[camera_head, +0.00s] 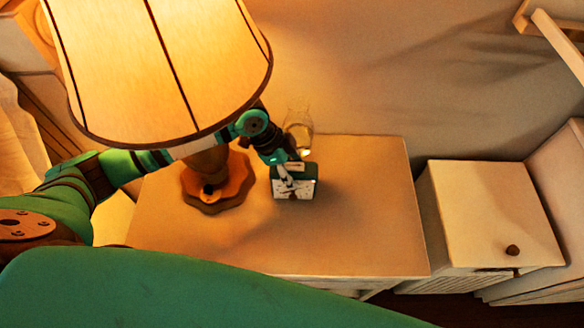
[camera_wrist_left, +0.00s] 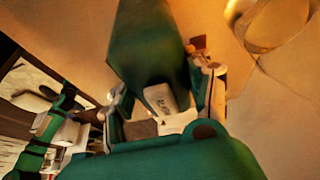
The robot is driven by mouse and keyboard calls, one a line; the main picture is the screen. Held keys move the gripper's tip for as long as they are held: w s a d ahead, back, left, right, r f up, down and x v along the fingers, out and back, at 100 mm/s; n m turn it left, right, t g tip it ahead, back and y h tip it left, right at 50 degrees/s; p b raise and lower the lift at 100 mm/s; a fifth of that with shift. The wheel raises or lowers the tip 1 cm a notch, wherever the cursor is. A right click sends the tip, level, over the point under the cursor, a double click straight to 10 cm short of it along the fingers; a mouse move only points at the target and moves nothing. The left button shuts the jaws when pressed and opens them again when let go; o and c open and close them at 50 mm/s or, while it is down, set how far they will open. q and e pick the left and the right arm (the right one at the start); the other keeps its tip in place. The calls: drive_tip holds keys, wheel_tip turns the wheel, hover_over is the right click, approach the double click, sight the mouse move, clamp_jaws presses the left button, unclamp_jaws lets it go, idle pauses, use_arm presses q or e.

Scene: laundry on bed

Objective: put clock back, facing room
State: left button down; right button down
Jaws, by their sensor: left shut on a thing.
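The clock (camera_head: 295,188) is a small box with a dark green top and a pale front. It is at the nightstand (camera_head: 370,225), right of the lamp base, with its pale front toward my head camera. My left gripper (camera_head: 287,172) reaches under the lampshade and is shut on the clock from above and behind. In the left wrist view, the clock's green body (camera_wrist_left: 145,48) and a white labelled button lie between the fingers (camera_wrist_left: 163,100). I cannot tell whether the clock touches the nightstand. My right gripper is not in view.
A lit lamp (camera_head: 165,70) stands left of the clock, its shade over my left forearm. A clear glass vessel (camera_head: 299,125) stands behind the clock, close to my gripper. The nightstand's front and right are clear. A white cabinet (camera_head: 490,205) with a knob stands to the right.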

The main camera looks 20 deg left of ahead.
use_arm(q)
drive_tip(key=c, duration=0.5)
unclamp_jaws()
drive_tip(key=shift+r, duration=0.15)
drive_tip(key=v, duration=0.7)
drive_tip(key=shift+s+a+r, duration=0.1)
drive_tip(key=shift+r, duration=0.05)
